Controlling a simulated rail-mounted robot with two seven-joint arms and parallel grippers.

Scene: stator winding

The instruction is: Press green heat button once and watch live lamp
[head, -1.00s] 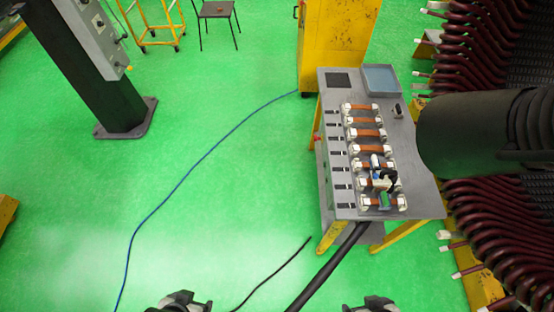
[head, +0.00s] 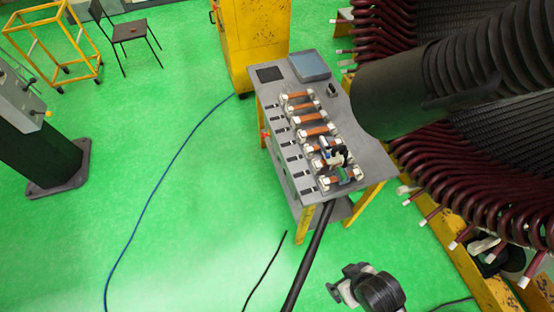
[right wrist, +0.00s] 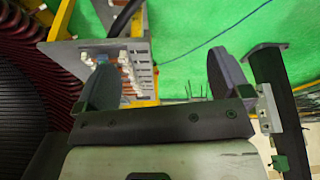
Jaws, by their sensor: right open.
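A grey control box (head: 18,100) is on the dark column at the left edge of the head view. It has dark knobs and a small yellow part, but I cannot make out a green heat button or a live lamp on it. My right gripper (head: 345,284) is at the bottom of the head view, well to the right of the box and in front of the workbench. In the right wrist view the same gripper (right wrist: 165,88) has its two dark pads wide apart with nothing between them. My left gripper is not in view.
A grey-topped bench (head: 362,170) holds several copper-coloured coil pieces. The large stator with dark red coils (head: 400,30) fills the right side. A yellow cabinet (head: 250,40), a chair (head: 130,32) and a yellow trolley (head: 45,45) stand behind. A blue cable (head: 150,190) crosses the open green floor.

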